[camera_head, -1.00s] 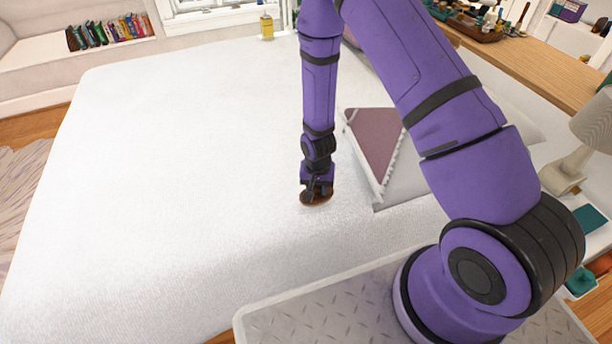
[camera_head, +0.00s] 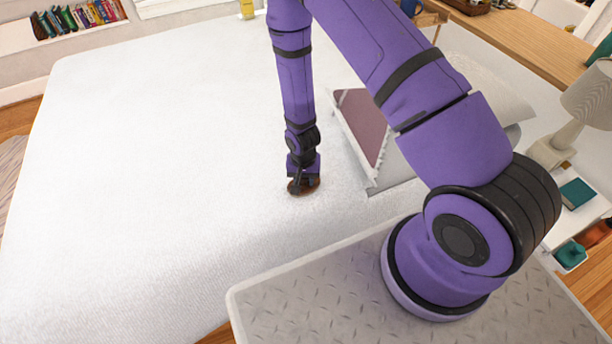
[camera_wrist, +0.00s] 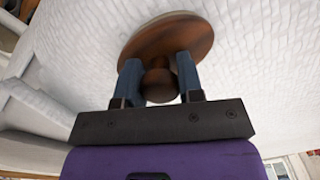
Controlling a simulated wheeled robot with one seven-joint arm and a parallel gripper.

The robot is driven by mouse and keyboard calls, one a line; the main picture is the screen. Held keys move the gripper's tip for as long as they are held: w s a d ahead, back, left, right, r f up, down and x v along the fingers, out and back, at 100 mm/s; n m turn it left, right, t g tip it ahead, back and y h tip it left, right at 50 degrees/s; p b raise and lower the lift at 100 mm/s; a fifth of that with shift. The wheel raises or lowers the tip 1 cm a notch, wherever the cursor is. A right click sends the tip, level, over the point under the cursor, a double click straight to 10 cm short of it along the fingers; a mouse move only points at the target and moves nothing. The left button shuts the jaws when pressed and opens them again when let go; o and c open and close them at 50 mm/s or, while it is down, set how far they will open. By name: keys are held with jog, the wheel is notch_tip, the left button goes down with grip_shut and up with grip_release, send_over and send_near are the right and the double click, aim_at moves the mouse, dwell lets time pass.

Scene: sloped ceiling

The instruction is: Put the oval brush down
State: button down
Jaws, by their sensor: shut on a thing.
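The oval brush (camera_head: 305,188) is brown wood, at the end of my arm over the white bed (camera_head: 170,190). In the wrist view the brush (camera_wrist: 170,38) shows its oval wooden back, a round knob and a pale edge on the far side. My gripper (camera_head: 303,182) points down; in the wrist view its two blue-grey fingers (camera_wrist: 160,82) are shut on the knob. The brush is at or very close to the bed's surface; I cannot tell whether it touches.
A mauve and white cushion (camera_head: 362,125) lies on the bed just right of the gripper. Books (camera_head: 80,15) stand on a ledge at the back left. A lamp (camera_head: 590,100) and a teal book (camera_head: 577,193) are at the right. The bed left of the gripper is clear.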

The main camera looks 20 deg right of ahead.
jog(key=shift+f, duration=0.1)
jog(key=c, duration=0.8)
grip_release()
jog(key=shift+o, duration=0.2)
jog(key=s+d+r+n+t, duration=0.1)
jog(key=d+r, duration=0.1)
jog(key=r, duration=1.8)
jog(key=s+d+r+n+t, duration=0.1)
jog(key=s+d+r+t, duration=0.1)
jog(key=r, duration=1.8)
jog(key=s+d+r+n+t, duration=0.2)
jog(key=s+d+r, duration=0.1)
jog(key=s+r, duration=1.3)
jog(key=shift+s+n, duration=0.4)
jog(key=shift+s, duration=0.65)
